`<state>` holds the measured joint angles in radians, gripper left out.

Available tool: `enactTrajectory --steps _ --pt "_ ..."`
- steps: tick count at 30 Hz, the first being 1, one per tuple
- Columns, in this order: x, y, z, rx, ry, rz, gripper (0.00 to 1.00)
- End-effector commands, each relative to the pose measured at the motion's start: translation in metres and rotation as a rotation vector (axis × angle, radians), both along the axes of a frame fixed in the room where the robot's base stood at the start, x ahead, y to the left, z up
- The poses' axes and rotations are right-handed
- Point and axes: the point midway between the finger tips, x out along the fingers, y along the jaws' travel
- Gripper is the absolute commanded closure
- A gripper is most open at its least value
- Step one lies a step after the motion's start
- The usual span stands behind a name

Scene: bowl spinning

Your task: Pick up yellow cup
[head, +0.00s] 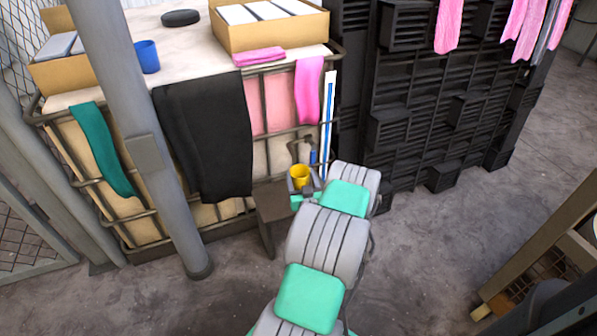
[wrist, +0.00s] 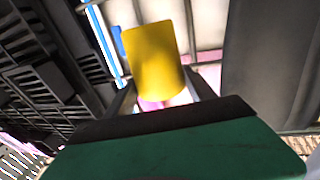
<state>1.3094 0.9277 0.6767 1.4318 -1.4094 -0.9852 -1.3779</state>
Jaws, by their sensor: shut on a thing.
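The yellow cup (head: 299,174) is at the end of my arm, in front of the caged tank. My gripper (head: 301,184) is shut on the cup, with a finger on each side of it. In the wrist view the cup (wrist: 154,61) sits between the two fingers of my gripper (wrist: 160,95), looking slightly tilted. In the head view its open top faces up. The far side of the cup is hidden.
The caged tank's top (head: 185,45) bears a blue cup (head: 147,56), a black disc (head: 181,18), a pink cloth (head: 259,57) and cardboard boxes (head: 270,35). A black cloth (head: 205,135) hangs on its front. Dark crates (head: 420,100) stand right. Open floor (head: 430,260) lies at right.

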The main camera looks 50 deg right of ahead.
Motion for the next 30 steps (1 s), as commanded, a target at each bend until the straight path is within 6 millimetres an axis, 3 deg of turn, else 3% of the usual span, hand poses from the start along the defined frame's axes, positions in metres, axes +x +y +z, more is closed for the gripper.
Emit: enactTrajectory --steps 5,12,30 --pt "-0.018 0.014 0.011 -0.002 -0.001 -0.002 0.86" --pt "-0.027 0.022 0.017 -0.003 0.0 0.0 0.86" --pt "-0.032 0.027 0.019 -0.001 0.0 0.0 0.86"
